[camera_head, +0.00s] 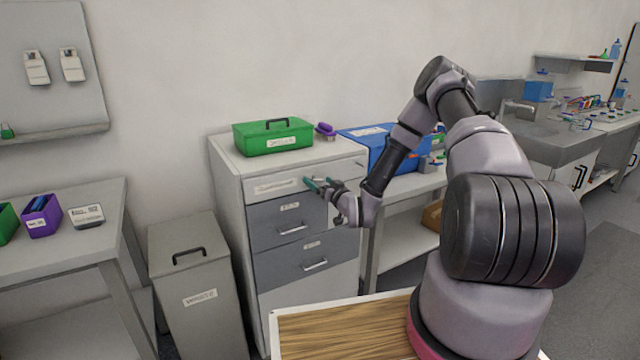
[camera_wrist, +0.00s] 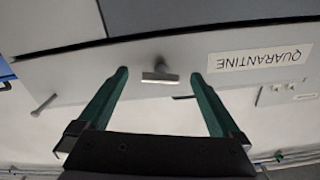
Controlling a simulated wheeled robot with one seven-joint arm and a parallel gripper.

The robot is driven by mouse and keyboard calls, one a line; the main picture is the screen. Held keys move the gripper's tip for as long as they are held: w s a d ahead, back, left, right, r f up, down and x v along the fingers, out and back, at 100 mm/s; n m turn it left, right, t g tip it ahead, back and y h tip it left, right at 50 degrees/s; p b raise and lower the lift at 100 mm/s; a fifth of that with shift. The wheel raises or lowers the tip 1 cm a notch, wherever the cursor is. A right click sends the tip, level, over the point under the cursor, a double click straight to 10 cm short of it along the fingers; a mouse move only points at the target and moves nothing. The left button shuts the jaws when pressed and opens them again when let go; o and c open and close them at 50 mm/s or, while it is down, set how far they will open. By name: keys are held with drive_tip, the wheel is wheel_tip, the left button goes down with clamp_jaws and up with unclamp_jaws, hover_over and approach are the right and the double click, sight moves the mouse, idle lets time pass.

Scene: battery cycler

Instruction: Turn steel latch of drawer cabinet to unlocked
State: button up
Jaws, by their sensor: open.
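The drawer cabinet (camera_head: 228,200) is light grey and stands against the wall, with a white top drawer and darker drawers below. In the wrist view, which is upside down, a small grey metal piece with a flat crossbar (camera_wrist: 159,77) sticks out of the pale front; it looks like the steel latch. Its bar lies about level in that picture. My gripper (camera_head: 320,184) is open in front of the top drawer. In the wrist view its green fingers (camera_wrist: 160,78) stand on either side of the metal piece, with gaps on both sides. In the head view my gripper hides the piece.
A QUARANTINE label (camera_wrist: 260,57) is right of the fingers in the wrist view, and a thin metal peg (camera_wrist: 44,105) is left. A green box (camera_head: 273,137) and a purple item (camera_head: 325,130) stand on top. A waste bin (camera_head: 192,285) stands left of the cabinet.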

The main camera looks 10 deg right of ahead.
drive_tip(key=c, duration=1.4)
drive_tip(key=shift+o, duration=0.2)
drive_tip(key=shift+n, duration=1.4)
drive_tip(key=o, duration=1.4)
drive_tip(key=shift+c, duration=0.2)
drive_tip(key=shift+s, duration=0.1)
drive_tip(key=v, duration=1)
drive_tip(key=shift+s, duration=0.35)
drive_tip(key=shift+d, duration=0.1)
